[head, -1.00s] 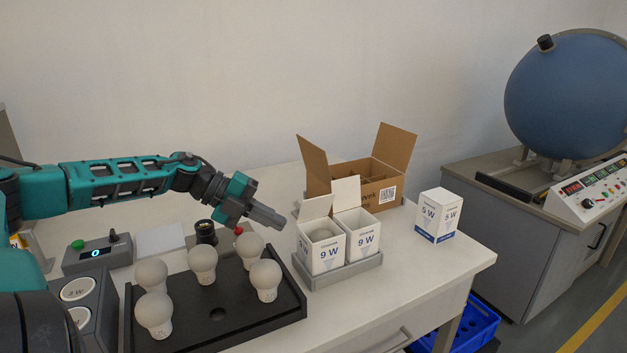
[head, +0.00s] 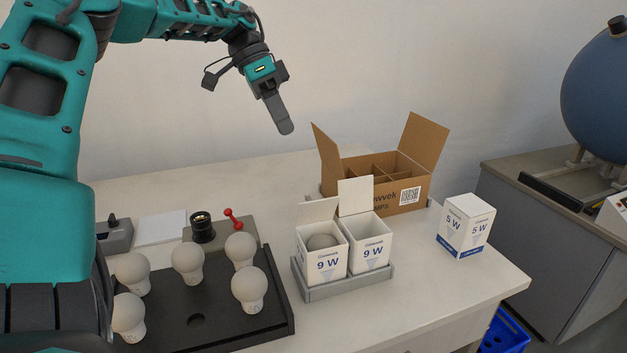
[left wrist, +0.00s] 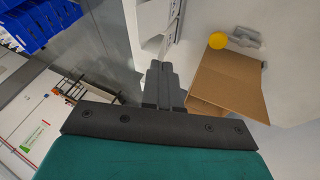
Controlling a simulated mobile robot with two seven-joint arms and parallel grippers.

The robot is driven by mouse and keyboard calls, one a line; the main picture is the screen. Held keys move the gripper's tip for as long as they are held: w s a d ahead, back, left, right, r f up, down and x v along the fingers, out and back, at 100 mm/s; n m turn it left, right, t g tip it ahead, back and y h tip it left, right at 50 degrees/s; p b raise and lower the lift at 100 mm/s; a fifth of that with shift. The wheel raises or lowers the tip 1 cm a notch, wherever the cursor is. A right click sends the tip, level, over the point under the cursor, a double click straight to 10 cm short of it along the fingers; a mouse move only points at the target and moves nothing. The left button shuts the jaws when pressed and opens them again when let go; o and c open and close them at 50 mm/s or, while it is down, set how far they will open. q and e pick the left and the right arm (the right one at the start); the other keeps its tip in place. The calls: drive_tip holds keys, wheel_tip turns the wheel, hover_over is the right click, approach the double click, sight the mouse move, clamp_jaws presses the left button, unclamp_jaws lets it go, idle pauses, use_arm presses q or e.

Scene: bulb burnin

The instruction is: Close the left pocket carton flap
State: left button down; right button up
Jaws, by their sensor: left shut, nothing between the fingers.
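The left pocket carton (head: 324,262) is a white 9 W box in the grey holder (head: 345,287), with a bulb (head: 321,242) inside. Its flap (head: 318,209) stands open, tilted up at the back. The right pocket carton (head: 369,252) beside it also has its flap (head: 356,194) up and looks empty. My left gripper (head: 286,128) is shut and empty, held in the air above and behind the left carton, touching nothing. In the left wrist view its shut fingers (left wrist: 160,84) show with nothing between them. My right gripper is not in view.
An open brown box (head: 380,206) with raised flaps stands behind the cartons. A closed 5 W carton (head: 465,226) stands to the right. A black tray (head: 221,326) with several bulbs lies at the left. A red-tipped part (head: 233,217) sits behind the tray.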

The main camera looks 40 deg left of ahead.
use_arm(q)
drive_tip(key=b, duration=0.2)
approach(321, 205)
wheel_tip(321, 205, down, 4)
drive_tip(key=w, duration=0.3)
drive_tip(key=shift+s+d+f, duration=0.25)
drive_tip(key=shift+s+d, duration=0.25)
drive_tip(key=shift+d, duration=0.1)
drive_tip(key=shift+s+d+f, duration=0.3)
drive_tip(key=shift+s+d, duration=0.15)
drive_tip(key=shift+d, duration=0.1)
